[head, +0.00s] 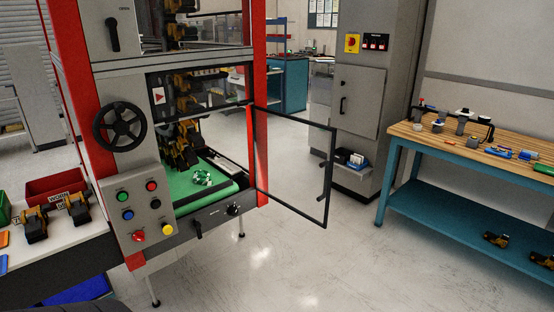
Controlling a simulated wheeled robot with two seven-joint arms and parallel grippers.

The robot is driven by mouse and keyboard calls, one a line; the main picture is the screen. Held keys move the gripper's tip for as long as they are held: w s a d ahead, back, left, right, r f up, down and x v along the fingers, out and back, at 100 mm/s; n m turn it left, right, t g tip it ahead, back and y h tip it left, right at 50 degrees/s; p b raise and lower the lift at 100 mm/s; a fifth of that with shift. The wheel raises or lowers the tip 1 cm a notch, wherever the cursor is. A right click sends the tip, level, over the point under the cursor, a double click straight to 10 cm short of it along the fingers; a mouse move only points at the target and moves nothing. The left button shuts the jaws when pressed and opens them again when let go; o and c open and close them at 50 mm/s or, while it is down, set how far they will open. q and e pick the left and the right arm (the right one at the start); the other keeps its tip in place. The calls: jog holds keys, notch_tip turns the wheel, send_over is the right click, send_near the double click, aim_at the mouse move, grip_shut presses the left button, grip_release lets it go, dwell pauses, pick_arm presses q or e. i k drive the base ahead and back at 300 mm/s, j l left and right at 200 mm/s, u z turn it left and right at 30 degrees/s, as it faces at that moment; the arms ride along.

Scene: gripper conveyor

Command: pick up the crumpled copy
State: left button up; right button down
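A small crumpled green-and-white piece (202,177), which looks like the crumpled copy, lies on the green belt (190,197) inside the red-and-grey machine. The machine's framed door (328,180) stands swung open to the right, so the piece shows through the opening. Black-and-yellow gripper units (180,140) hang in a column just behind and left of the piece. Neither of my own grippers can be seen.
A control panel with buttons (141,205) and a handwheel (120,127) is left of the opening. A white table (55,253) at left holds a red bin (56,185) and gripper units. A wooden bench (470,148) stands right. The floor before the door is clear.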

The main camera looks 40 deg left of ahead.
aim_at(202, 177)
jog(key=i+u, duration=0.1)
jog(key=u, duration=0.8)
jog(key=i+l+u, duration=0.1)
jog(key=u, duration=0.8)
jog(key=i+l+u, duration=0.3)
jog(key=l+u, duration=0.15)
jog(key=l, duration=0.35)
jog(key=i+l+u, duration=0.15)
jog(key=l+u, duration=0.35)
jog(key=l, duration=0.35)
jog(key=l+u, duration=0.45)
jog(key=l, duration=1.25)
jog(key=k+l, duration=0.15)
jog(key=l, duration=0.65)
